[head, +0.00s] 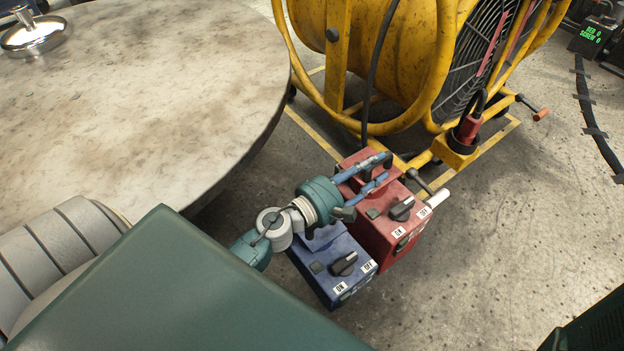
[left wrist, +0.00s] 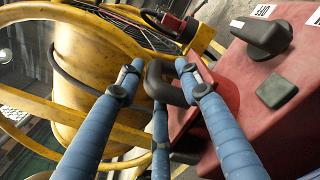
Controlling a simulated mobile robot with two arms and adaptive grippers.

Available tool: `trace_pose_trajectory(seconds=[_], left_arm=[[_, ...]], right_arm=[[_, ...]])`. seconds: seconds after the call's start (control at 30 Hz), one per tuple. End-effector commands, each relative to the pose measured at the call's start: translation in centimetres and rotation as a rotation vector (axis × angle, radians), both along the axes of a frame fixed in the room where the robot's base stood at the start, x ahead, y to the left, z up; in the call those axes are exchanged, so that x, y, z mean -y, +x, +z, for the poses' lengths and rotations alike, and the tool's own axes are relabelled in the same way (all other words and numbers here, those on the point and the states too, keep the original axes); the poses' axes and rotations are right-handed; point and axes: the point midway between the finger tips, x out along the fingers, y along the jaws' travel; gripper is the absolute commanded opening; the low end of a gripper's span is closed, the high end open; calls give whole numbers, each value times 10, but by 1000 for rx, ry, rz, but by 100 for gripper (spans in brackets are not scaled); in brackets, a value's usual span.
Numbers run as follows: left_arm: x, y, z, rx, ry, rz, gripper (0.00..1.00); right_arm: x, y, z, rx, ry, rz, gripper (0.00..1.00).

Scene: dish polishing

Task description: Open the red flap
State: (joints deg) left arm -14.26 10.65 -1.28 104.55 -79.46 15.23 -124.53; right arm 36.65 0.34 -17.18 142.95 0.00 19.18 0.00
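A red control box (head: 395,236) stands on the floor beside the yellow fan, with an ON/OFF knob (head: 401,208) on its top. A red upright part at its back (head: 352,163) looks like the flap; it is partly hidden by my gripper. In the left wrist view a dark curved handle (left wrist: 160,86) stands at the edge of the red box (left wrist: 275,120). My left gripper (head: 384,168) is over the back of the red box. Its blue fingers (left wrist: 158,78) are spread, with the handle between them; contact is unclear. My right gripper is out of view.
A blue control box (head: 331,263) stands directly beside the red one, under my left wrist. The large yellow fan (head: 375,45) is behind. A red padlock-like piece (head: 467,130) hangs at its frame. A round table (head: 140,90) is at left.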

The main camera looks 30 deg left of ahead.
Motion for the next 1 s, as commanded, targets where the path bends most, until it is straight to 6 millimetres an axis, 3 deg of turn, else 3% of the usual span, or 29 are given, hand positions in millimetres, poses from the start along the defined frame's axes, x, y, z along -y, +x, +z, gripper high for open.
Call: trace_pose_trajectory(seconds=[0.43, 0.5, 1.0], left_arm=[[-27, -78, 4, -10, -17, 4, 36], [-28, -75, 11, -51, -103, 14, 36], [-37, -73, 10, -319, -662, 130, 36]], right_arm=[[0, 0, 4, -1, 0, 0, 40], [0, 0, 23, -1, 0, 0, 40], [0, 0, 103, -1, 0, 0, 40]])
